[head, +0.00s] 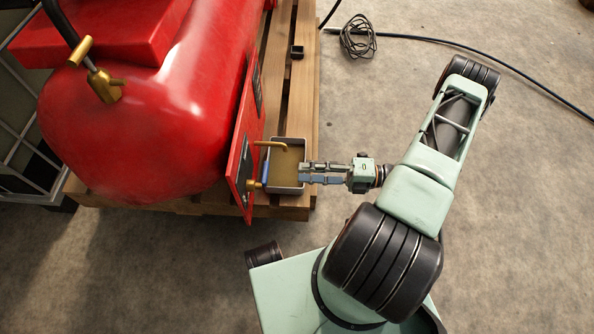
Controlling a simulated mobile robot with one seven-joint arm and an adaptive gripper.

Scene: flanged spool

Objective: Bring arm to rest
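My arm reaches from the lower right of the head view towards the pallet, bent at a dark elbow joint. My gripper (301,173) points left. Its two fingers lie side by side with a narrow gap between them, and nothing shows between them. The fingertips are over or beside the right rim of a grey metal tray (288,190); their height above it cannot be told. A brass pipe (271,144) with a bent end and a brass valve (254,185) with a blue handle (265,171) are just left of the fingertips.
A red tank (150,120) with a red front panel (240,165) stands on a wooden pallet (300,100). A small black square piece (297,52) lies on the pallet. A black cable (440,40) with a coil (357,37) crosses the floor. Concrete floor (530,190) is clear at right.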

